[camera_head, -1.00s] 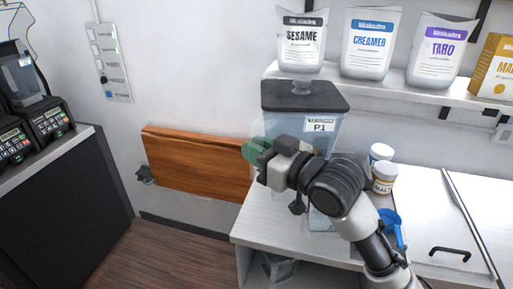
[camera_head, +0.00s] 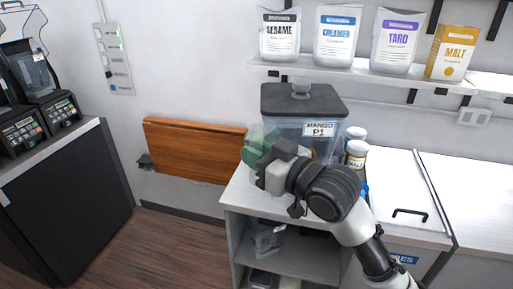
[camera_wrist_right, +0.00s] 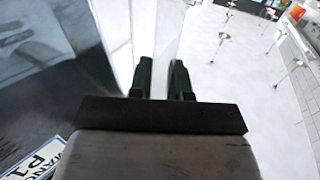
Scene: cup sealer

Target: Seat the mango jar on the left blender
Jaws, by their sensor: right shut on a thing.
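The mango jar (camera_head: 287,128) is a clear, square container with a dark lid and a "MANGO P1" label, near the middle of the head view. My right gripper (camera_head: 258,146) is shut on its left side. The wrist and arm hide the jar's bottom, so I cannot tell its clearance from the counter. The right wrist view shows the dark green fingers (camera_wrist_right: 160,78) at a pale, clear part of the jar. Two blender bases stand at the far left, the left one (camera_head: 20,133) cut by the frame edge. My left gripper is not in view.
The right base (camera_head: 60,108) stands beside it on the dark cabinet (camera_head: 75,175). A brown wooden panel (camera_head: 190,150) is on the wall between cabinet and white counter (camera_head: 236,190). Malt jars (camera_head: 356,153) stand behind my arm. Several bags line the shelf (camera_head: 350,73). Floor is free at lower left.

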